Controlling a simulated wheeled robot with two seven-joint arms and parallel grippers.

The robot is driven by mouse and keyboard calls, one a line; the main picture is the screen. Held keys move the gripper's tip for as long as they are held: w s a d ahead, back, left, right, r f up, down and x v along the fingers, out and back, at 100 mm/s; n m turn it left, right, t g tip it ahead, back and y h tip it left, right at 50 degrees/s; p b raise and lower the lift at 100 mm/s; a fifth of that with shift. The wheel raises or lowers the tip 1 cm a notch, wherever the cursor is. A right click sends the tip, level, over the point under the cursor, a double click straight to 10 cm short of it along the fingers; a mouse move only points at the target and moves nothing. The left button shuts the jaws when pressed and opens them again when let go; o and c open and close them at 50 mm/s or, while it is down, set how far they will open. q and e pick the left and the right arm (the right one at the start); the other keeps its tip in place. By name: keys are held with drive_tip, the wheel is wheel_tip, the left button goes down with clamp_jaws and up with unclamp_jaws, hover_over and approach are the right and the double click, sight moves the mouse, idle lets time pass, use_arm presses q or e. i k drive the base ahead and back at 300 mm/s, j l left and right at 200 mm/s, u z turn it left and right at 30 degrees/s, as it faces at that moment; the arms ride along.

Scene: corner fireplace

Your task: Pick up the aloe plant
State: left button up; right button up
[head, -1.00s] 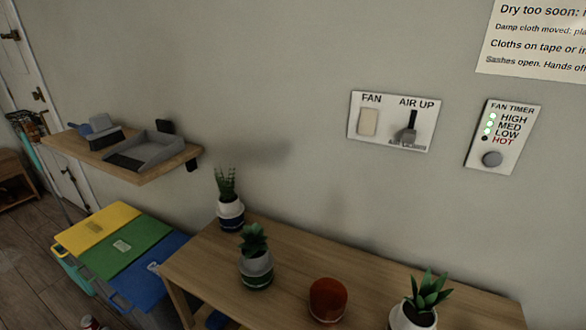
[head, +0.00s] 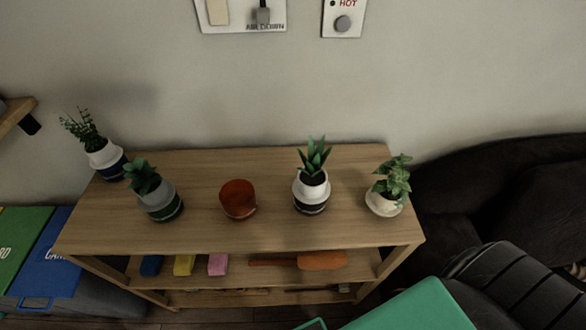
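The plant that looks most like an aloe (head: 314,158) has upright, pointed green leaves. It stands in a rounded white pot with a dark lower part (head: 311,193), right of the middle on the top of a wooden shelf table (head: 235,237). The pot is upright and nothing touches it. Neither of my grippers shows in the head view.
An orange-brown pot (head: 238,199) stands left of the aloe, and a leafy plant in a white bowl (head: 385,195) right of it. Two more potted plants (head: 160,200) (head: 105,158) stand further left. A green panel (head: 420,308) is in front at right, beside a dark sofa (head: 500,185).

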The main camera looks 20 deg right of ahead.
sight(311, 186)
drive_tip(key=k+j, duration=0.25)
drive_tip(key=j, duration=0.15)
drive_tip(key=k+j, duration=0.25)
drive_tip(key=j, duration=0.2)
drive_tip(key=k+j+z, duration=0.1)
drive_tip(key=k+j, duration=0.15)
drive_tip(key=j, duration=0.15)
drive_tip(key=i+l, duration=0.25)
drive_tip(key=i, duration=0.2)
